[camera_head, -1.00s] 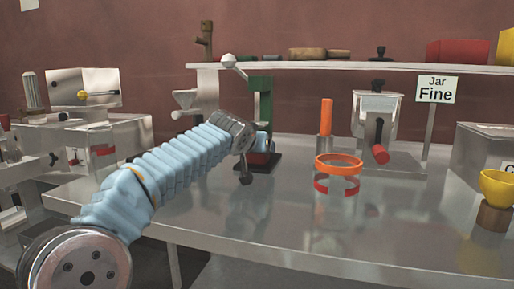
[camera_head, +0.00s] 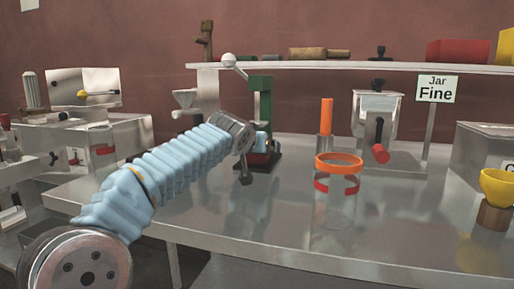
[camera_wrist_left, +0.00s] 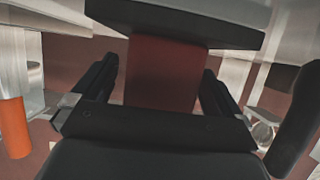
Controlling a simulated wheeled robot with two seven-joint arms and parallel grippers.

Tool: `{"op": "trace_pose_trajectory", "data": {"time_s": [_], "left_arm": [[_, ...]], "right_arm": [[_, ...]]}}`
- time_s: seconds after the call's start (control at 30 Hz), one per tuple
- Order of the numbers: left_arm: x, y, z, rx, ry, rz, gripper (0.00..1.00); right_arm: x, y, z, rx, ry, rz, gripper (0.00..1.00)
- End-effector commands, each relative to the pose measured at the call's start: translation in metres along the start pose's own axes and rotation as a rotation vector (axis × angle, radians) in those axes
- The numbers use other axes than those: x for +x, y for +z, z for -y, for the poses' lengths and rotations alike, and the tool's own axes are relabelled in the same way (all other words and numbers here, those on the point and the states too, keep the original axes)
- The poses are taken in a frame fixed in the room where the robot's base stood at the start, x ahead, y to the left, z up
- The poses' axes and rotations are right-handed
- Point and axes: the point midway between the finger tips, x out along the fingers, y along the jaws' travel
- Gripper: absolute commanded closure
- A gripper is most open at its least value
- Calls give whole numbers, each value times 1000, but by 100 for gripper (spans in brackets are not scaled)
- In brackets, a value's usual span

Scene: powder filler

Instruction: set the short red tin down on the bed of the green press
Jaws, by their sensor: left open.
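The short red tin (camera_head: 259,158) stands on the dark bed (camera_head: 272,168) of the green press (camera_head: 262,100), partly hidden by my wrist in the head view. In the left wrist view the red tin (camera_wrist_left: 165,78) is between the two black fingers of my left gripper (camera_wrist_left: 159,70), against the edge of a dark slab. The fingers are apart, with a visible gap on the left side of the tin. In the head view the gripper fingers are mostly hidden behind the wrist. My right gripper is not in view.
A clear jar with orange and red rings (camera_head: 337,190) and an orange-topped cylinder (camera_head: 326,115) stand right of the press. A yellow bowl (camera_head: 497,186) is at the right. A shelf (camera_head: 350,67) runs above the press.

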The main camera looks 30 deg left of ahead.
Motion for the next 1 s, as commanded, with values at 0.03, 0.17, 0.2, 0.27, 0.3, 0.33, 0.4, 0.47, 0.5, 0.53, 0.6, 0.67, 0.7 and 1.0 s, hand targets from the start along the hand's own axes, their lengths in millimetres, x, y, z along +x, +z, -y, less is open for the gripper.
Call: {"op": "trace_pose_trajectory", "data": {"time_s": [0.03,0.17,0.2,0.27,0.3,0.33,0.4,0.47,0.5,0.53,0.6,0.67,0.7,1.0], "left_arm": [[0,0,0,0,0,1,0],[-7,0,0,0,0,-2,0],[-14,0,0,0,0,-2,0],[-26,0,0,-1,0,-4,0],[-36,0,0,-1,0,-4,0],[-44,0,0,-1,1,-4,0],[-62,1,0,-1,1,-4,0],[-78,0,0,-1,0,-5,0],[-87,1,0,-1,0,-4,0],[-94,0,0,-1,1,-5,0],[-109,0,0,0,1,-4,0],[-119,0,0,0,0,-3,0],[-124,0,0,-1,0,-3,0],[-139,0,0,0,0,-1,0]], "right_arm": [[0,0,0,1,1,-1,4],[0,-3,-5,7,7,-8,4],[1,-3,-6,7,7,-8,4],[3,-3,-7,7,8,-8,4],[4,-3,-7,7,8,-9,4],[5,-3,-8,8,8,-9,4],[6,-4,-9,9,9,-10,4],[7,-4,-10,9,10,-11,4],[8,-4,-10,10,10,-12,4],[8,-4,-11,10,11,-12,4],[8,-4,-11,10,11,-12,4],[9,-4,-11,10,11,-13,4],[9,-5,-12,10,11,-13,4],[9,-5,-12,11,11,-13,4]]}}
